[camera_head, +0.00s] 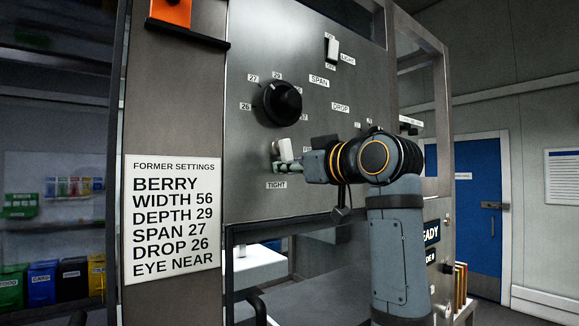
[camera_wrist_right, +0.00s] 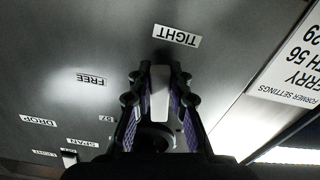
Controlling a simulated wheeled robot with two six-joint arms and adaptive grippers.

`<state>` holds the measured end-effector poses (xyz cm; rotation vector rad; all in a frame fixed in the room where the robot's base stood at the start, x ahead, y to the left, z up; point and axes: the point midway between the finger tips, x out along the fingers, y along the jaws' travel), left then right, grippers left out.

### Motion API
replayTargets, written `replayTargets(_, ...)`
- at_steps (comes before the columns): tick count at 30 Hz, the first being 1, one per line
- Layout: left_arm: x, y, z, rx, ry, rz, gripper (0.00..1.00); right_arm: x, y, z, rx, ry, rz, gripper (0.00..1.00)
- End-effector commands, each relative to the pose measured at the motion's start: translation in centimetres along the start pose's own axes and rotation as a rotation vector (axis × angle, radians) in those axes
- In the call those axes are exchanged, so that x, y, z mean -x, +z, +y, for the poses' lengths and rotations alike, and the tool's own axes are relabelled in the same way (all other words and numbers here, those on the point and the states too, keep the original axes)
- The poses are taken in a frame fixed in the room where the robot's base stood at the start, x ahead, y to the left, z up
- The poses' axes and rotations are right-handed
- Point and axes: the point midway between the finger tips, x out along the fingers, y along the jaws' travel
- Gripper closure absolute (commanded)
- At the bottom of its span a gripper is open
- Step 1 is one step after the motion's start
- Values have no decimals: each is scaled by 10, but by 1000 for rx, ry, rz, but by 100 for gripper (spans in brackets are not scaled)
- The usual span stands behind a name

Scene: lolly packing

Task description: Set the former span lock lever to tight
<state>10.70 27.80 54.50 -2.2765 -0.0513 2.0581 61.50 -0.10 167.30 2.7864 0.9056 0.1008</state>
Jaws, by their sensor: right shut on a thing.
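The span lock lever (camera_head: 285,149) is a white handle on the grey machine panel, below the black span knob (camera_head: 283,103). The TIGHT label (camera_head: 276,185) is just below it. My right gripper (camera_head: 281,166) reaches in from the right and is shut on the lever. In the right wrist view, which is upside down, the white lever (camera_wrist_right: 159,93) stands between the two fingers, with the TIGHT label (camera_wrist_right: 177,36) beyond its end and the FREE label (camera_wrist_right: 91,79) off to the left. The gripper hides the lever's pivot and part of the panel. My left gripper is not in view.
The light switch (camera_head: 332,49) is higher on the panel. A FORMER SETTINGS sign (camera_head: 173,217) hangs on the left post, giving span 27. My right arm covers the panel's lower right. An orange block (camera_head: 171,12) is at the top left.

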Motion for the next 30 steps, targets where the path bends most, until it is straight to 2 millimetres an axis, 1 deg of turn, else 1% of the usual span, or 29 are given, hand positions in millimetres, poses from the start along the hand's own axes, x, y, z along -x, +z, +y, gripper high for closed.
replayTargets(4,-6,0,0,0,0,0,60,0,1,-5,-98,-1,1,100)
replayTargets(9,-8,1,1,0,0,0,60,0,0,-8,-216,1,-1,100)
replayTargets(17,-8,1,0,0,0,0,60,0,-1,-9,-223,0,-1,100)
replayTargets(18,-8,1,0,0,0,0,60,0,-1,-9,-223,0,-1,78)
replayTargets(22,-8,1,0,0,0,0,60,0,-1,-9,-222,0,-1,61)
replayTargets(23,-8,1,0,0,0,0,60,0,-1,-9,-222,0,-1,58)
replayTargets(30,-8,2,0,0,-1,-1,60,0,-1,-9,-221,0,-1,58)
